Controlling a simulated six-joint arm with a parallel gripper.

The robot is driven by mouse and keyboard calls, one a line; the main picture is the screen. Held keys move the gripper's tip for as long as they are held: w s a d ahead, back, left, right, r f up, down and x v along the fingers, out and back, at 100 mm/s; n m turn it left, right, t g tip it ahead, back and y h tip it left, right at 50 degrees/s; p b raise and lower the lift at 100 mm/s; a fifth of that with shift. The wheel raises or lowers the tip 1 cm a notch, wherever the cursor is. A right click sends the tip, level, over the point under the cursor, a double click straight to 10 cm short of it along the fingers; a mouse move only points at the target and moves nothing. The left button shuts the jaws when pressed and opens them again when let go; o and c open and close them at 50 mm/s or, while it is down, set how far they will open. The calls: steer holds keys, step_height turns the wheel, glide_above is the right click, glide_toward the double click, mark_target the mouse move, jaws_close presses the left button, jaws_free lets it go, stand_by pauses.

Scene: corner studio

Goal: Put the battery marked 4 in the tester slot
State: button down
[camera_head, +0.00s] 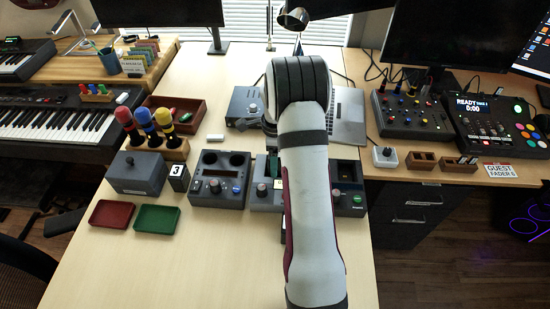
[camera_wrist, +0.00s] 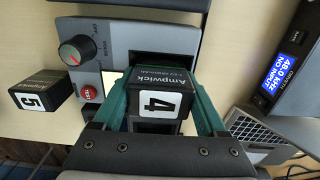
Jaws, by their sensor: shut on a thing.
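The battery marked 4 (camera_wrist: 158,93) is a black block with a white number label, seen in the wrist view between the green fingers of my gripper (camera_wrist: 156,86). My gripper is shut on it. The battery is over the grey tester (camera_wrist: 92,52), which has a knob and a red TEST button (camera_wrist: 89,92). The battery and fingers cover part of the tester, so I cannot tell whether the battery is above the slot or partly in it. In the head view my arm hides the battery and most of the gripper; the tester (camera_head: 263,200) shows partly beside the arm.
A battery marked 5 (camera_wrist: 35,92) lies left of the tester in the wrist view. A battery marked 3 (camera_head: 178,175) stands by a grey box (camera_head: 135,174). Red (camera_head: 111,214) and green (camera_head: 157,219) trays lie at front left. A laptop (camera_head: 350,118) is behind my arm.

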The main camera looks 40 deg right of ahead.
steer(key=shift+f, duration=0.6)
steer(key=shift+c, duration=1.1)
jaws_free()
steer(key=shift+a, duration=0.1)
step_height(320, 180, up, 11)
steer(key=shift+s+r, duration=0.1)
